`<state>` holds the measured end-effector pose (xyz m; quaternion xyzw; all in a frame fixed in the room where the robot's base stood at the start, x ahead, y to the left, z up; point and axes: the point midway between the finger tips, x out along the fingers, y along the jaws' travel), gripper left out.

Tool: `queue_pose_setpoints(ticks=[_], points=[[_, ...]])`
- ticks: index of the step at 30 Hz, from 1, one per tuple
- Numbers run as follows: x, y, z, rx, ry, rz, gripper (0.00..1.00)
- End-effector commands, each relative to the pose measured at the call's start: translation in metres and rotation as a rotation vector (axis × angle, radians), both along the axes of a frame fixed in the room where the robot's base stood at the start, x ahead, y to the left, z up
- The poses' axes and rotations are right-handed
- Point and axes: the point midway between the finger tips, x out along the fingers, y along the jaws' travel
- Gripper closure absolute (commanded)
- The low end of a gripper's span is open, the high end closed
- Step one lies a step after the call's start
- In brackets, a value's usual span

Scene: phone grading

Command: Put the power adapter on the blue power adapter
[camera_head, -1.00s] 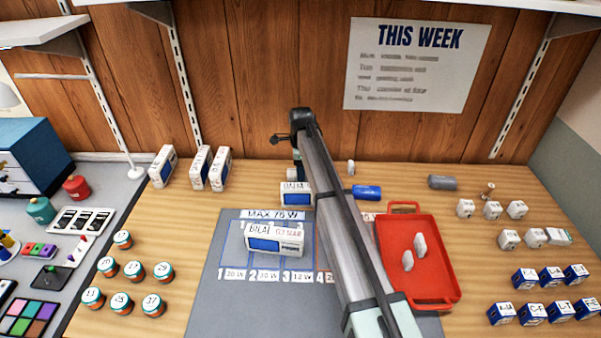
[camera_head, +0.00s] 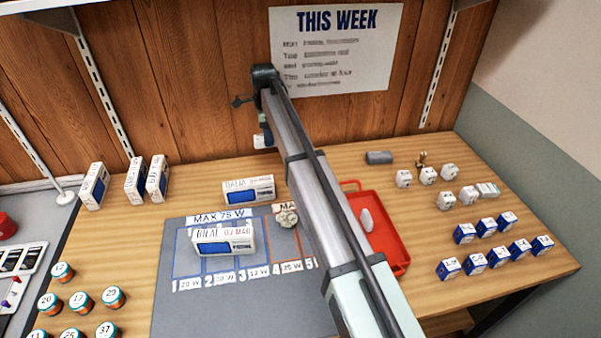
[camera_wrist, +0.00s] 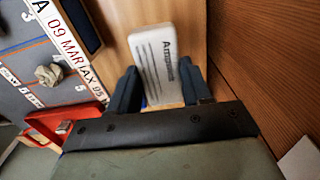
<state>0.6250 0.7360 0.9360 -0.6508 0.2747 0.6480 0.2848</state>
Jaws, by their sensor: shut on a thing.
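My gripper (camera_wrist: 158,82) is shut on a white block with printed lettering, which I take for the power adapter (camera_wrist: 160,58), seen between the two dark fingers in the wrist view. In the head view my gripper (camera_head: 264,122) is at the back of the table, near the wooden wall, with a small white part of the adapter (camera_head: 263,141) showing under it. It appears held above the tabletop. I cannot tell which thing is the blue power adapter; several blue-and-white boxes (camera_head: 476,259) stand in rows at the right.
A grey mat (camera_head: 180,315) with numbered slots bears a white box (camera_head: 224,242) and a crumpled lump (camera_head: 287,217). Another white box (camera_head: 248,190) stands behind it. A red tray (camera_head: 396,259), partly behind my arm, holds a white piece (camera_head: 367,220). White plugs (camera_head: 446,201) stand right.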

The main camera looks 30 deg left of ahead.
Motion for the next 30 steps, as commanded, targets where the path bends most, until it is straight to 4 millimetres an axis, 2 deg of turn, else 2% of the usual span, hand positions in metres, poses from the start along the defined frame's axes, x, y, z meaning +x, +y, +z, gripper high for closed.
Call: queue_pose_setpoints(ticks=[1,6,10,12,15,22,26,30], points=[[0.012,-0.023,0.004,0.005,-0.003,-0.026,0.87],[0.039,-0.083,0.015,0.015,-0.013,-0.091,0.87],[0.043,-0.121,0.02,0.017,-0.014,-0.109,0.87],[0.035,-0.136,0.022,0.015,-0.012,-0.097,0.87],[0.021,-0.147,0.02,0.003,-0.002,-0.05,0.87],[0.02,-0.147,0.015,-0.01,0.01,0.025,0.87],[0.02,-0.147,0.001,-0.011,0.011,0.03,0.87],[0.02,-0.147,-0.022,-0.011,0.011,0.029,0.87]])
